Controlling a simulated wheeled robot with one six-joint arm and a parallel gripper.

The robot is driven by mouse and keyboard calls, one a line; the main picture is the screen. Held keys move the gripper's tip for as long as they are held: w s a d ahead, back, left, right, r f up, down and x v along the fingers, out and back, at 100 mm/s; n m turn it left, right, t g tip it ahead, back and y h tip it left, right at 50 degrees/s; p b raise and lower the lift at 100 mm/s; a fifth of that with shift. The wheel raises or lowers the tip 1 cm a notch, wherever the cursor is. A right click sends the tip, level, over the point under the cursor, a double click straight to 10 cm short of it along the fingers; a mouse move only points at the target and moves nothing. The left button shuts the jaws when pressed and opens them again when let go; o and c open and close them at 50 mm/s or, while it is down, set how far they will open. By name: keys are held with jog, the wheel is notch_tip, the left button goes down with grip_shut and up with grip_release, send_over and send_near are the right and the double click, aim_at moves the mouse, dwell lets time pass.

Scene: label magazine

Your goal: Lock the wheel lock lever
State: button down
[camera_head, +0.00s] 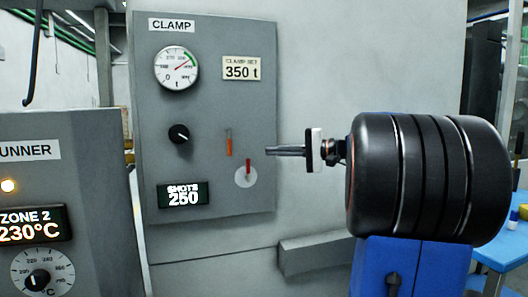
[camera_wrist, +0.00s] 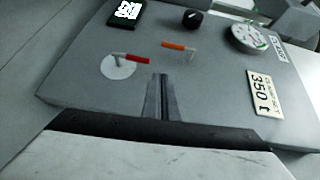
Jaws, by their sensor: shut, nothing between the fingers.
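No label reading wheel lock shows in either view. A lever with a red handle (camera_head: 248,166) stands on a round white disc (camera_head: 240,180) on the grey clamp panel, its handle pointing up. A lever with an orange handle (camera_head: 229,147) is above and left of it, also upright. The wrist view shows the red handle (camera_wrist: 133,58) and the orange handle (camera_wrist: 173,45). My gripper (camera_head: 270,150) is shut and empty, to the right of both handles in the head view. In the wrist view its fingertips (camera_wrist: 162,77) appear apart from both levers.
The clamp panel also carries a round gauge (camera_head: 176,68), a black knob (camera_head: 179,134), a shots display (camera_head: 183,195) and a 350 t plate (camera_head: 242,68). A grey runner cabinet (camera_head: 90,180) stands at the left. A ledge (camera_head: 315,254) juts out below right.

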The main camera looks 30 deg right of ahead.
jog(key=shift+v, duration=1.45)
jog(key=shift+f, duration=0.1)
jog(key=s+a+f+n+g+h, duration=0.1)
jog(key=s+a+f+g+h, duration=0.2)
jog(key=a+f, duration=0.6)
jog(key=s+a+f+n+g, duration=0.2)
jog(key=s+a+f+g, duration=0.4)
jog(key=a, duration=0.5)
jog(key=s+a+f+n+h, duration=0.1)
jog(key=s+f+n+h, duration=0.5)
jog(key=s+f, duration=1.1)
jog(key=shift+a+f+t+h, duration=0.3)
jog(key=shift+f+t+h, duration=0.1)
jog(key=shift+f+h, duration=0.6)
jog(key=shift+r, duration=0.1)
